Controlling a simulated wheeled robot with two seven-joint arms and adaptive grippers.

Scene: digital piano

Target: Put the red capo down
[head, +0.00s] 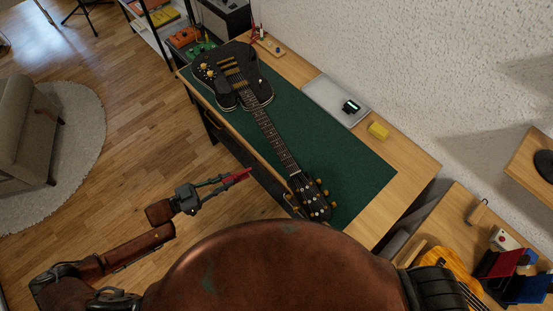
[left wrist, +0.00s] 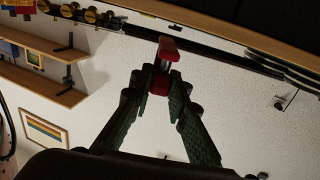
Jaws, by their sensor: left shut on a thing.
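The red capo (head: 238,175) is held between the fingertips of my left gripper (head: 222,181), in the air beside the front edge of the workbench. In the left wrist view the capo (left wrist: 168,50) sticks out past the closed fingertips (left wrist: 158,85). A black electric guitar (head: 232,75) lies on the green mat (head: 341,164) on the bench, its headstock toward me. A grey tray (head: 330,97) with a small dark device lies at the back of the bench. My right gripper does not show.
A yellow block (head: 378,131) lies right of the tray. A small wooden stand (head: 268,46) is at the back left of the bench. Another table with an orange instrument (head: 450,265) stands at lower right. The mat is bare right of the guitar neck.

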